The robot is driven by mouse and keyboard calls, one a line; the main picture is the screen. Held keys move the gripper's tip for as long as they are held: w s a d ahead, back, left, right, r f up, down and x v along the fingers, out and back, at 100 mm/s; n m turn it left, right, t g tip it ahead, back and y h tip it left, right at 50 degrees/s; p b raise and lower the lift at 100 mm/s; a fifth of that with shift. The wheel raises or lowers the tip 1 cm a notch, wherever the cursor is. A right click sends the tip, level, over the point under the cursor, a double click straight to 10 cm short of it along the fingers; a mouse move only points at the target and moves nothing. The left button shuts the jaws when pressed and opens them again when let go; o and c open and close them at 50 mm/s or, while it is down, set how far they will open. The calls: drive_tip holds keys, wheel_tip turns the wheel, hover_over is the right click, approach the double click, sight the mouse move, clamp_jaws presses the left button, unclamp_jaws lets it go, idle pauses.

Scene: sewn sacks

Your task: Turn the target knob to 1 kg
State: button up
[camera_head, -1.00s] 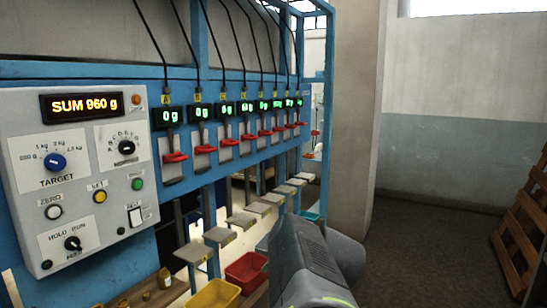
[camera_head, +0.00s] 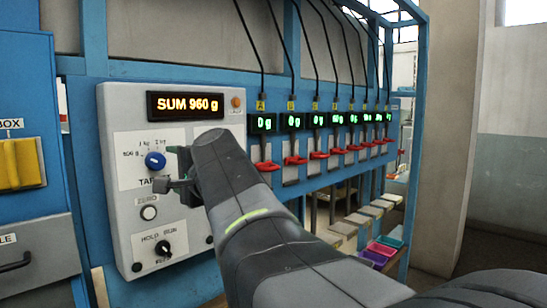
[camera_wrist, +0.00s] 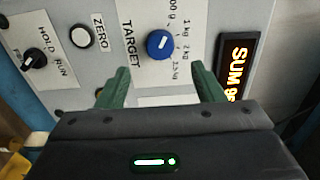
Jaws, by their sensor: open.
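The blue target knob (camera_head: 155,160) sits on the grey control panel (camera_head: 120,100), above the TARGET label. In the wrist view the knob (camera_wrist: 160,44) shows beyond and between the two green fingertips, and its white pointer line is visible. The panel display (camera_head: 186,105) reads SUM 960 g. My gripper (camera_head: 172,168) is open in front of the panel, close to the knob; in the wrist view the fingers (camera_wrist: 162,82) stand apart with nothing between them. I cannot tell exactly which mark the pointer is at. My arm hides the right part of the panel.
A black HOLD/RUN knob (camera_head: 163,248) and a white ZERO button (camera_head: 148,213) lie below the target knob. A row of red levers (camera_head: 295,160) under small displays runs to the right. A blue cabinet with a yellow box (camera_head: 20,163) stands at the left.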

sight(158, 162)
drive_tip(key=p+x, duration=0.1)
drive_tip(key=x, duration=0.7)
drive_tip(key=shift+w, duration=0.2)
drive_tip(key=shift+c, duration=0.2)
drive_tip(key=c, duration=0.9)
